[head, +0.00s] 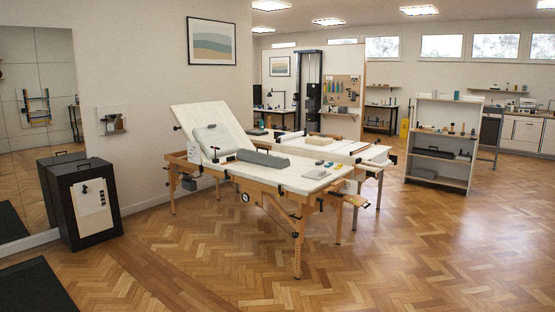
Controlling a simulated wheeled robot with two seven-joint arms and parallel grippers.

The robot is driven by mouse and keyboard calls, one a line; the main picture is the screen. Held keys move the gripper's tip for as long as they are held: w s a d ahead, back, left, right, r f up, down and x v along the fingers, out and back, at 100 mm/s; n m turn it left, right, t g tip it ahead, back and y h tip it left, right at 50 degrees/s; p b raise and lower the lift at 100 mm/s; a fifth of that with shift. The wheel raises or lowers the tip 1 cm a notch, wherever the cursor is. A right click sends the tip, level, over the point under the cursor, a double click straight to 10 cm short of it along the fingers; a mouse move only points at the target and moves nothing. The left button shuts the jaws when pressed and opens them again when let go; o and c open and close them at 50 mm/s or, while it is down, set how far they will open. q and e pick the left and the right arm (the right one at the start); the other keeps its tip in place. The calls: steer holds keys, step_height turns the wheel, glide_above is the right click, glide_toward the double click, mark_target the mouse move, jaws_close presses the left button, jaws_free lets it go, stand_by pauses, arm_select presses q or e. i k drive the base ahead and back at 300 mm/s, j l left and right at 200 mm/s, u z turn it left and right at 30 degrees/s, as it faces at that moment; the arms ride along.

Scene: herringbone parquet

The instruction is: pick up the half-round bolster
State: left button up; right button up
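A long grey bolster (263,159) lies on the pale top of a wooden-legged treatment table (298,180) in the middle of the head view. It looks low and long, and is likely the half-round bolster; its exact profile is too small to tell. It lies flat, just right of a pale cushion (212,139) that leans by the raised backrest (205,117). Neither of my grippers is in view.
A second table (345,152) stands close behind. A black cabinet (82,202) stands at left by a mirror, with a dark mat (36,288) at lower left. The front parquet is clear.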

mark_target(267, 160)
steer(key=u, duration=0.7)
steer(key=i+u, duration=0.1)
steer(key=i, duration=7.9)
steer(key=l+z, duration=0.1)
steer(key=z, duration=3.3)
